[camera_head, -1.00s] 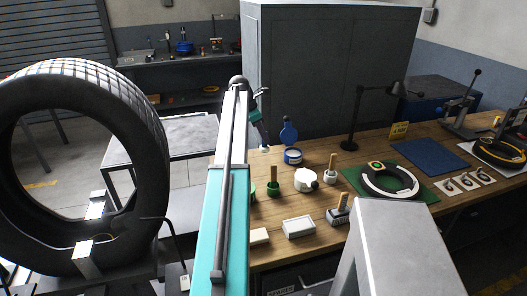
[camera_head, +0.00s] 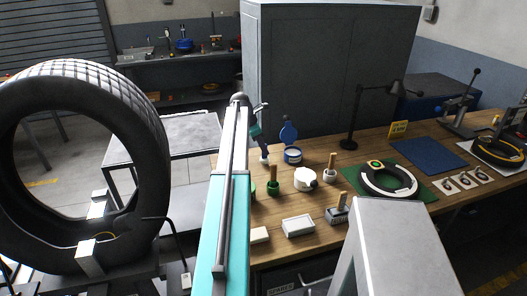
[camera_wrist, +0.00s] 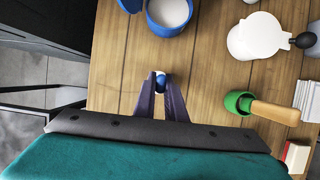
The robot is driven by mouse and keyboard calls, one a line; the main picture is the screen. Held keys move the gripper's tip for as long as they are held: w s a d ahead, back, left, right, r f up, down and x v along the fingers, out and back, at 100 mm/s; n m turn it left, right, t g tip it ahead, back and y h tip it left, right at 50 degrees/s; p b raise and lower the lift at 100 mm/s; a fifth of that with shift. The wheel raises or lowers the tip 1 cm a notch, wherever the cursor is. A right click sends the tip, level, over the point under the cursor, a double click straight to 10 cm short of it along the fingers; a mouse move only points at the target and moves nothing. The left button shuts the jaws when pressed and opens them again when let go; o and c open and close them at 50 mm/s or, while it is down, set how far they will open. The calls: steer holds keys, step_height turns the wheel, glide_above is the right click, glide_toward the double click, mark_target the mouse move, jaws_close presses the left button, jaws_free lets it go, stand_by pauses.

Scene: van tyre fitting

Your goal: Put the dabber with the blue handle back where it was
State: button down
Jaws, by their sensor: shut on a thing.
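My gripper (camera_wrist: 162,90) is shut on the blue-handled dabber (camera_wrist: 163,82), which is seen nearly end-on between the fingertips in the wrist view. Blue and white parts of it show; the fingers hide the rest. In the head view my gripper (camera_head: 256,122) is over the left back part of the wooden bench, left of the open blue tin (camera_head: 293,156). The dabber hangs below it, its white end (camera_head: 264,157) close above the bench top or touching it; I cannot tell which. The tin, with white contents, also shows at the top of the wrist view (camera_wrist: 169,13).
A green pot with a wooden handle (camera_head: 273,187), a white lidded pot (camera_head: 305,180) and a white pot with a wooden handle (camera_head: 331,170) stand nearby. A lamp (camera_head: 352,140) and a green mat (camera_head: 425,190) are further right. Bare wood surrounds my fingertips.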

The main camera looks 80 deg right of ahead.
steer(key=shift+f+p, duration=0.35)
steer(key=shift+f, duration=0.55)
steer(key=c, duration=1.8)
jaws_free()
steer(key=shift+f+b, duration=0.2)
steer(key=shift+b, duration=0.15)
steer(key=b+v, duration=0.1)
steer(key=v, duration=0.3)
steer(key=b+v, duration=0.1)
steer(key=v, duration=0.4)
steer(key=b+v, duration=0.1)
steer(key=v, duration=0.4)
steer(key=shift+s+a+b, duration=0.1)
steer(key=shift+a+b, duration=0.2)
steer(key=shift+b, duration=0.1)
